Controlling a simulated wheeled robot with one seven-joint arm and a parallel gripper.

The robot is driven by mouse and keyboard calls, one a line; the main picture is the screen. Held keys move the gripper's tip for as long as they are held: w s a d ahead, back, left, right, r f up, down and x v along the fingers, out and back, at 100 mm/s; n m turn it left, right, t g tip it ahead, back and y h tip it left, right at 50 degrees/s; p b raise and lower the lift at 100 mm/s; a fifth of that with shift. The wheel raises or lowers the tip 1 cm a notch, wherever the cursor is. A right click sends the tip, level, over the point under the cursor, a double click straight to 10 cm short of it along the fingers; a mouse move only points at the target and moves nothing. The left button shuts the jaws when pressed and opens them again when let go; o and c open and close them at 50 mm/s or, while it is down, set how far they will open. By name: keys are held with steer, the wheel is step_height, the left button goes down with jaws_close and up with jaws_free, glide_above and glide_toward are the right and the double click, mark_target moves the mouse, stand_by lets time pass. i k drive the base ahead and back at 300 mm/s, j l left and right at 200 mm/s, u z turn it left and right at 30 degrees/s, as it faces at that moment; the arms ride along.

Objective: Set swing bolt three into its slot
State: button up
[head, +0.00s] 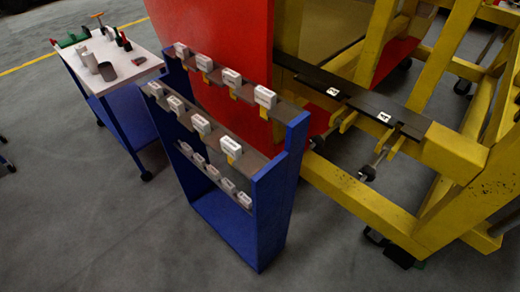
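Two swing bolts with dark ends stick out from the side of the yellow frame in the head view, a farther one (318,143) and a nearer one (368,171). Both seem to slope down and outward, below the edge of a black plate (358,101). The plate carries two white markers, one (333,91) above the farther bolt and one (384,117) above the nearer bolt. I cannot tell which bolt is number three, and the slots are too small to make out. My gripper is not in view.
The yellow frame (455,150) stands at the right against a large red panel (215,35). A blue rack (262,215) with several white boxes stands left of the bolts. A white-topped blue cart (130,65) is at the upper left. Grey floor (110,235) is open at front left.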

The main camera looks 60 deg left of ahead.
mark_target(326, 135)
steer(key=i+u, duration=0.15)
steer(key=u, duration=0.5)
steer(key=i+l+u, duration=0.1)
steer(key=u, duration=0.5)
steer(key=i+l+u, duration=0.15)
steer(key=u, duration=0.5)
steer(key=i+l+u, duration=0.1)
steer(key=l+u, duration=0.15)
steer(key=u, duration=0.35)
steer(key=l+u, duration=0.25)
steer(key=u, duration=0.4)
steer(key=l+u, duration=0.25)
steer(key=u, duration=0.4)
steer(key=k+l+u, duration=0.1)
steer(key=u, duration=0.5)
steer(key=k+l+u, duration=0.15)
steer(key=u, duration=0.5)
steer(key=l, duration=0.1)
